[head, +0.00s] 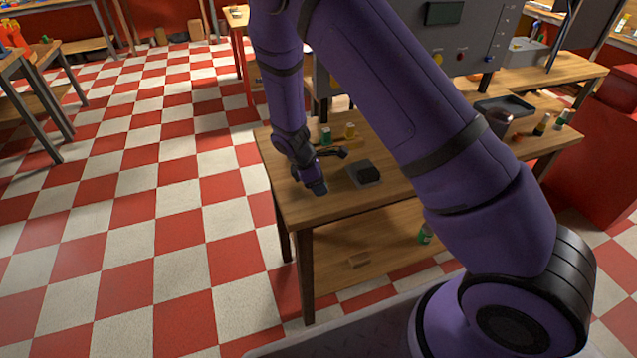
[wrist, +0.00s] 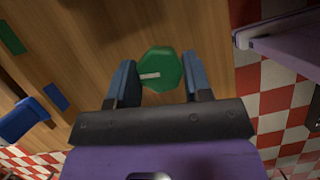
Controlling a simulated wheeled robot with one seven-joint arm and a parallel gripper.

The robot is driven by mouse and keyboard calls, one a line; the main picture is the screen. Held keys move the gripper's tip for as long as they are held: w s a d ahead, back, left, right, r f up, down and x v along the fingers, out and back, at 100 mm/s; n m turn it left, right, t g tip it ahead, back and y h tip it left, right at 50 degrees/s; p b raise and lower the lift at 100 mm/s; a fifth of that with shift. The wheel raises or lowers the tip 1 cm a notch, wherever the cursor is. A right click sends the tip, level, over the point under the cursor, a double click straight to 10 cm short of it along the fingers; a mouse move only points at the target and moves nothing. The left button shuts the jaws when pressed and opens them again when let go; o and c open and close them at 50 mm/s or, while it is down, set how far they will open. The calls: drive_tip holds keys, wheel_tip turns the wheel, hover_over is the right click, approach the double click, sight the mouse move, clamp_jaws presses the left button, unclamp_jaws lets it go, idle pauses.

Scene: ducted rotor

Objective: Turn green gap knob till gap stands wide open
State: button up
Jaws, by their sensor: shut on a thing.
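The green gap knob (wrist: 161,68) is a many-sided knob with a white pointer line, seen from above in the wrist view. The line points left and slightly down in that picture. My gripper (wrist: 160,75) has its two blue fingers shut on the knob, one on each side. In the head view, my gripper (head: 317,188) is low over the near left part of the wooden table (head: 335,207). The knob is hidden behind it there. The gap itself cannot be made out in either view.
A dark block on a grey plate (head: 364,174) sits right of my gripper. Small green (head: 326,136) and yellow (head: 350,131) items stand behind it. A grey panel (head: 425,50) with buttons rises at the back. Red-and-white floor lies open to the left.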

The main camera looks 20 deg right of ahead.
drive_tip(key=m, duration=0.2)
drive_tip(key=m+g+y, duration=0.1)
drive_tip(key=m, duration=0.1)
drive_tip(key=shift+w+d+m+g, duration=0.1)
drive_tip(key=shift+m+g, duration=0.2)
drive_tip(key=shift+m, duration=0.1)
drive_tip(key=m+g+y, duration=0.1)
drive_tip(key=m, duration=0.4)
drive_tip(key=m+g+y, duration=0.1)
drive_tip(key=m+y, duration=0.1)
drive_tip(key=m, duration=0.3)
drive_tip(key=shift+d, duration=0.1)
drive_tip(key=m+y, duration=0.1)
drive_tip(key=m, duration=0.3)
drive_tip(key=shift+m+y, duration=0.3)
drive_tip(key=shift+y, duration=0.1)
drive_tip(key=shift+m, duration=0.3)
drive_tip(key=o, duration=0.9)
